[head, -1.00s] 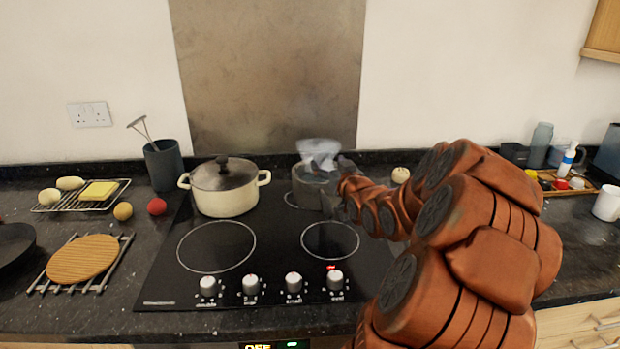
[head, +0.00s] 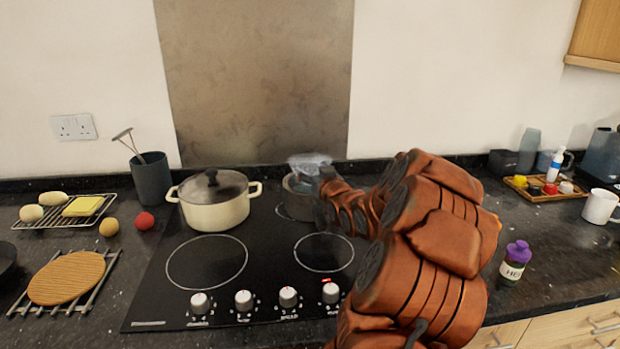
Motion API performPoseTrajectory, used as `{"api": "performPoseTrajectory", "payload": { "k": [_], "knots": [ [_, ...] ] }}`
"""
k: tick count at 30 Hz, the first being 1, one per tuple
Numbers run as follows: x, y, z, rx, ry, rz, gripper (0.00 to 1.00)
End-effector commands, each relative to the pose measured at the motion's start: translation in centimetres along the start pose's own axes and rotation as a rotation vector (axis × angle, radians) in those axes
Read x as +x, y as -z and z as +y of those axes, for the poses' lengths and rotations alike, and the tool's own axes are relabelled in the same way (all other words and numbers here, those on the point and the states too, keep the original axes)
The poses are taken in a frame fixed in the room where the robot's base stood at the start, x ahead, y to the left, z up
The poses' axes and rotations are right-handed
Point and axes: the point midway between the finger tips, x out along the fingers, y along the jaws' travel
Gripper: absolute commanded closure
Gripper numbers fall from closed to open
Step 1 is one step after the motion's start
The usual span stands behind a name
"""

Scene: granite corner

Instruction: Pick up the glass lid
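A clear, glass-like piece (head: 310,162), seemingly the glass lid, shows at the top of a small grey pot (head: 296,197) at the back right of the hob. It is blurred, and I cannot tell whether it rests on the pot or is held above it. My gripper (head: 320,208) is at the pot's right side, mostly hidden behind my arm. Its fingertips are too small and dark to show whether they are open or shut. A dark see-through lid with a black knob (head: 212,180) sits on the cream pot (head: 218,214) to the left.
The black hob (head: 270,275) has bare front rings and knobs along its front. A utensil pot (head: 152,180), a red ball (head: 145,221) and a rack (head: 22,222) are left. A purple-capped bottle (head: 515,262), a small tray (head: 535,192) and a white mug (head: 600,207) are right.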

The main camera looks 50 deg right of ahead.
Motion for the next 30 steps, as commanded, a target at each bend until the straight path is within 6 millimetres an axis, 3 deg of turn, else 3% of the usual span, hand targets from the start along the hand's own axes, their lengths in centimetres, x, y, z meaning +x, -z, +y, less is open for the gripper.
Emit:
{"api": "performPoseTrajectory", "payload": {
  "k": [6,15,30],
  "knots": [
    [1.7,0.1,-0.1,-0.001,0.002,0.001,0.30],
    [1.8,0.1,-0.1,0.000,0.001,0.001,0.31],
    [1.8,0.1,0.0,-0.001,0.001,0.001,0.83]
  ]
}}
